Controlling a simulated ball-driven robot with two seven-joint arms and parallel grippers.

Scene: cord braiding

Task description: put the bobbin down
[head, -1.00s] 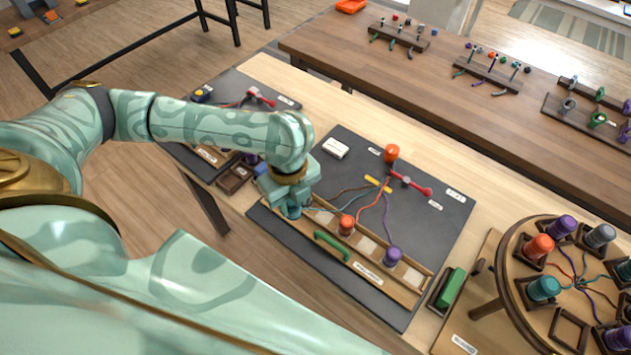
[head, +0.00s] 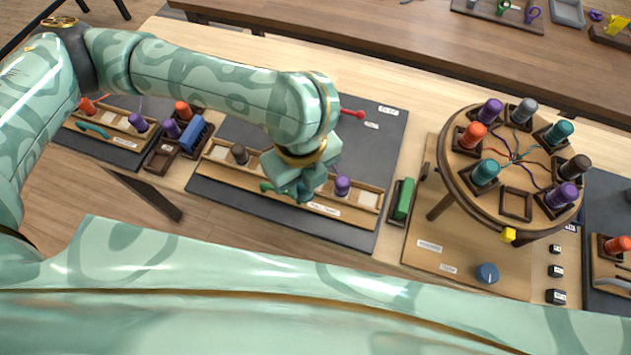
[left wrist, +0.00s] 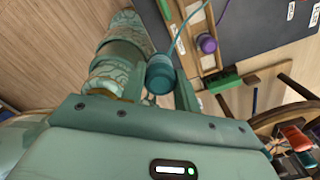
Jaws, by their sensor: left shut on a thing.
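My left gripper (head: 304,192) is shut on a teal bobbin. The left wrist view shows this bobbin (left wrist: 160,76) at the fingers, with a teal cord running up from it. In the head view the gripper hides it. The gripper is over the wooden bobbin rack (head: 325,209) on the dark mat, between a brown bobbin (head: 240,153) and a purple bobbin (head: 342,185) in the rack. I cannot tell whether the teal bobbin touches the rack. The purple bobbin also shows in the left wrist view (left wrist: 207,44). My right gripper is out of view.
A round braiding stand (head: 516,234) with several bobbins is at the right. A green block (head: 404,199) in a holder lies between it and the mat (head: 386,140). A red-handled tool (head: 352,113) lies behind.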

